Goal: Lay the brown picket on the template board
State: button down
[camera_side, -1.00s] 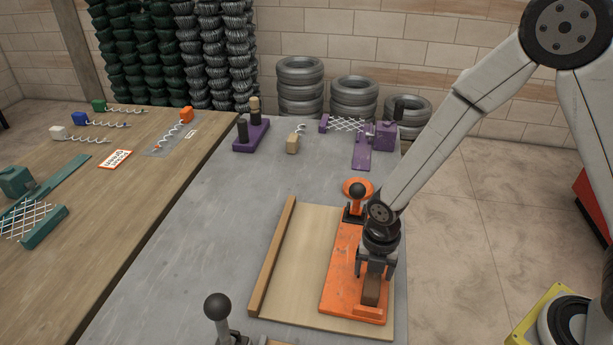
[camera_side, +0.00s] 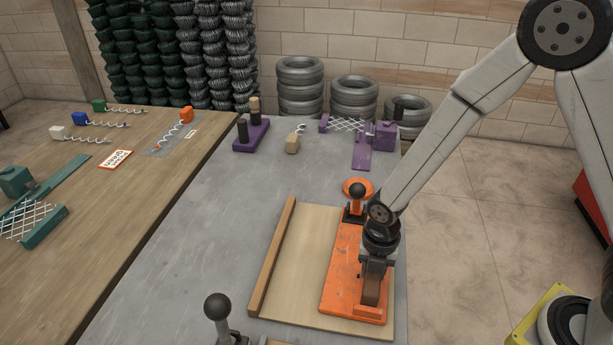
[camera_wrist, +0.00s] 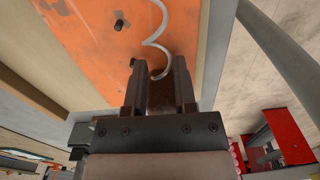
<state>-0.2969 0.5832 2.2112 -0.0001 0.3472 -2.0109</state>
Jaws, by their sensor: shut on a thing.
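The brown picket has a brown block handle (camera_side: 370,290) at the near end of the orange plate (camera_side: 341,266). My gripper (camera_side: 371,283) points down over that end, shut on the handle. In the wrist view the handle (camera_wrist: 161,97) sits between my two dark fingers (camera_wrist: 160,90), and its silver spiral wire (camera_wrist: 155,42) runs out over the orange surface. The side view does not show the wire clearly. The pale board (camera_side: 297,262), which I take as the template board, lies beside and under the orange plate, with a brown rail (camera_side: 272,257) along its left edge.
A black-knobbed orange clamp (camera_side: 357,200) stands at the plate's far end. Another black-knobbed lever (camera_side: 217,307) stands at the near left. A purple fixture (camera_side: 362,150) and a tan-handled spiral (camera_side: 293,143) are at the back. The grey table left of the rail is clear.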

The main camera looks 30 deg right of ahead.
jog(key=shift+r, duration=0.1)
notch_tip(320, 180, up, 10)
dwell(0.9)
dwell(0.4)
notch_tip(320, 180, up, 11)
jog(key=w+a, duration=0.9)
jog(key=w, duration=0.4)
notch_tip(320, 180, down, 14)
jog(key=shift+n, duration=0.3)
dwell(0.7)
dwell(0.4)
jog(key=shift+f, duration=3.8)
jog(key=shift+f, duration=0.25)
